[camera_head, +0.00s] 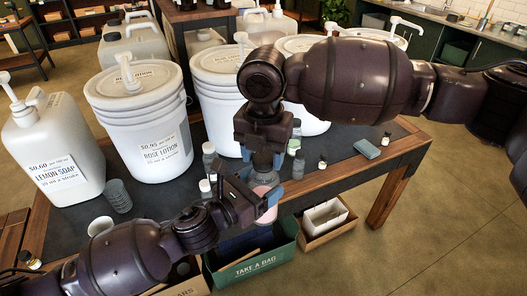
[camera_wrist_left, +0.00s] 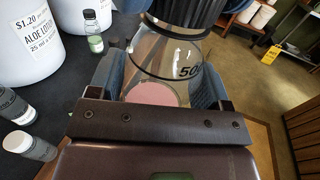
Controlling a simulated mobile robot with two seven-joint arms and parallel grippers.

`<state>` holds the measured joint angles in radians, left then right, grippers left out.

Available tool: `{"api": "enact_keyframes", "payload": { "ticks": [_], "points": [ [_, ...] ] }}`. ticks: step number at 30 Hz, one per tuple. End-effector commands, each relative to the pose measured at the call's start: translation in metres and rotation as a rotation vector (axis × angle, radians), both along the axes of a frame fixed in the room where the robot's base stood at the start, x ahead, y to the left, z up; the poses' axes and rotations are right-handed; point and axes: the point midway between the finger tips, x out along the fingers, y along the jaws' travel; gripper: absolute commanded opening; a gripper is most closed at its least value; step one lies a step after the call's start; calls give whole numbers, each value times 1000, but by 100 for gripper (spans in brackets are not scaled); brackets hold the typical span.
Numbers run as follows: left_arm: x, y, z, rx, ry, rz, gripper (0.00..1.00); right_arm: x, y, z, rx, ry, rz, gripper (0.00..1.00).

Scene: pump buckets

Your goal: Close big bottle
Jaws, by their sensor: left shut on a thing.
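The big bottle (camera_head: 264,179) is clear, with pink content low inside. It stands roughly upright above the table's front edge. My left gripper (camera_head: 262,197) is shut on its lower body. In the left wrist view the bottle (camera_wrist_left: 168,58) shows a "50" mark and a pink disc of content between the blue-grey fingers. A dark ribbed part (camera_wrist_left: 188,14), which looks like a cap, is at its top, cut off by the frame edge. My right gripper (camera_head: 263,158) points down from above, right over the bottle's top. Whether its fingers are closed around the cap is not clear.
White pump buckets, including a rose lotion one (camera_head: 150,138), and a lemon soap jug (camera_head: 55,150) fill the table's back and left. Several small bottles stand close behind the grippers. A blue block (camera_head: 367,149) lies on the right. A green bag box (camera_head: 250,262) is below the front edge.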

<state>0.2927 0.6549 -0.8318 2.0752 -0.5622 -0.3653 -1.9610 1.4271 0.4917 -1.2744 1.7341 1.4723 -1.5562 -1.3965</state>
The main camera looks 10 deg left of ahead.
Motion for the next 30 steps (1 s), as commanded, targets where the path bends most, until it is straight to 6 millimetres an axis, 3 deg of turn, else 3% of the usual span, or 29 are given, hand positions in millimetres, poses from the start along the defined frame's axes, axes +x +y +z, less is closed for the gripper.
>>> {"api": "enact_keyframes", "payload": {
  "ticks": [1,7,14,30],
  "points": [
    [0,0,1,-1,-2,0,5,0,0,0,0,0,0,46],
    [0,0,1,-1,-2,0,5,0,0,0,0,0,0,16],
    [0,0,1,-1,-2,0,5,0,0,0,1,1,-74,16],
    [0,0,1,-1,-1,0,5,0,0,0,3,1,-830,16]
  ]
}}
